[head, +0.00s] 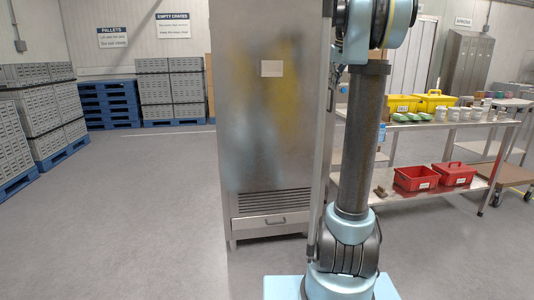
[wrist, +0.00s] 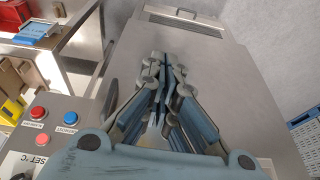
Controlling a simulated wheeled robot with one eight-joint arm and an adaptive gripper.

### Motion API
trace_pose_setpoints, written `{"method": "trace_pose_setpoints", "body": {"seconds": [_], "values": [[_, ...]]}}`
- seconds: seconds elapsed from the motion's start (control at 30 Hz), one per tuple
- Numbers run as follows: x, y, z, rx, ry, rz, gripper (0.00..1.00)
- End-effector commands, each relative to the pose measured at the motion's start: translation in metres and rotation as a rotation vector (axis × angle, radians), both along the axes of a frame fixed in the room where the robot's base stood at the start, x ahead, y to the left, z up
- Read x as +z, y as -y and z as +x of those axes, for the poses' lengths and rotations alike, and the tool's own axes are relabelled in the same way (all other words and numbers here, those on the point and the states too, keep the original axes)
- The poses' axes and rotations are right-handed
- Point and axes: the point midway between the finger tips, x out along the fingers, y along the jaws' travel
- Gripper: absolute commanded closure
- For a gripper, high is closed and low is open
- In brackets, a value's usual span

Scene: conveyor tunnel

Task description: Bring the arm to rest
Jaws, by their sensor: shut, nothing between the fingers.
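My gripper (wrist: 165,65) shows in the wrist view, its fingers together with nothing between them. It points at a flat grey metal surface, which looks like the tall steel cabinet's side or door (wrist: 215,75). The distance between fingertips and cabinet is hard to tell. In the head view my arm rises upright in front of the right edge of the steel cabinet (head: 265,150), and its upper part leaves the top of the picture. My gripper is out of the head view.
A control panel with red and blue buttons (wrist: 70,117) is at the left in the wrist view. A steel table (head: 440,125) with yellow and red boxes stands right of my arm. Grey crates (head: 170,95) and blue pallets (head: 108,103) stand at the back left.

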Motion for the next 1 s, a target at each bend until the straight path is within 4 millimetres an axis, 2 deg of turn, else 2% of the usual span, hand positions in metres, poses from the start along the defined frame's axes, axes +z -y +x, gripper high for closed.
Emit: {"method": "trace_pose_setpoints", "body": {"seconds": [0.03, 0.27, 0.47, 0.77, 1.0], "values": [[-0.007, -0.008, -0.017, -0.002, -0.004, -0.001, 1.0], [-0.045, -0.035, -0.085, -0.021, -0.024, -0.001, 1.0], [-0.086, -0.055, -0.146, -0.039, -0.04, -0.005, 1.0], [-0.16, -0.077, -0.238, -0.066, -0.064, -0.012, 1.0], [-0.231, -0.09, -0.31, -0.087, -0.081, -0.018, 1.0]]}}
